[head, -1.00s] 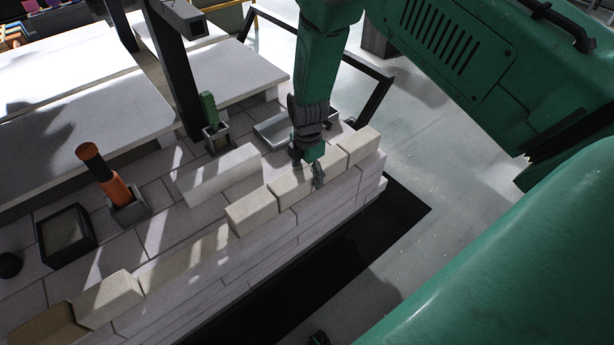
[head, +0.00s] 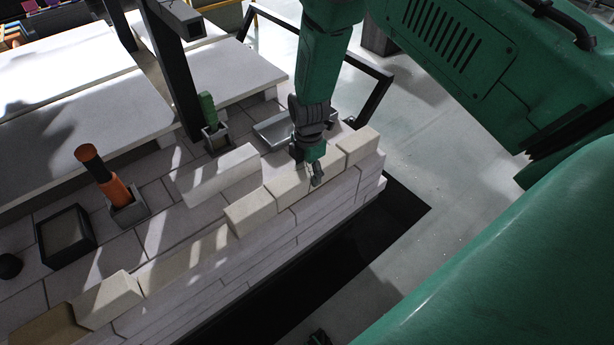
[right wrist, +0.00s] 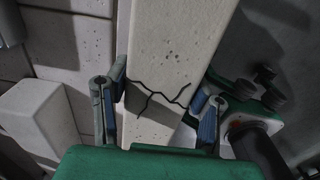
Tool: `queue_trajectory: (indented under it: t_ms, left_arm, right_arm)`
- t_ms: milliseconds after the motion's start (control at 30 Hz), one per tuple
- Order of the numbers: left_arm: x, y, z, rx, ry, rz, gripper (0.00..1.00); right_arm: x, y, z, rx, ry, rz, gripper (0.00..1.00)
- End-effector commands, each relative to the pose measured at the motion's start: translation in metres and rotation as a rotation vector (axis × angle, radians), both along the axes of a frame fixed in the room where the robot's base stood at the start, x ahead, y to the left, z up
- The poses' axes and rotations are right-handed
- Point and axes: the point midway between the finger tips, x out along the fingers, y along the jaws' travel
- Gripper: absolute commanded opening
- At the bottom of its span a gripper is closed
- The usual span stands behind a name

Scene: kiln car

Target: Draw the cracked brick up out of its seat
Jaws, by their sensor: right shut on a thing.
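The cracked brick (head: 288,187) is pale cream and sits in the top row along the wall's near edge. My right gripper (head: 315,178) reaches down over this row from above. In the right wrist view a dark branching crack crosses the brick (right wrist: 165,70). The gripper's fingers (right wrist: 158,108) lie on either side of the brick at the crack, shut on it. Its underside and seat are hidden, so I cannot tell how far it is clear of the seat. My left gripper is not in view.
Neighbouring cream bricks stand left (head: 250,212) and right (head: 358,146) along the row. A loose white block (head: 218,173) lies behind. A metal tray (head: 272,130), an orange-handled tool in a holder (head: 117,188) and a dark post (head: 175,75) stand farther back.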

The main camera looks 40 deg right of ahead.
Motion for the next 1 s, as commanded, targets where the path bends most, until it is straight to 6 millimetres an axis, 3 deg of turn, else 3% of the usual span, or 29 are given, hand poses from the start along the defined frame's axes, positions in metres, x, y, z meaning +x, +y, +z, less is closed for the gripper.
queue_trajectory:
  t_ms: [567,1000]
  left_arm:
    - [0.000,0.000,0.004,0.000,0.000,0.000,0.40]
    - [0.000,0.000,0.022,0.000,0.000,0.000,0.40]
  right_arm:
    - [0.001,0.000,0.006,0.000,-0.001,0.001,0.07]
    - [0.001,0.000,0.026,0.000,-0.002,0.001,0.07]
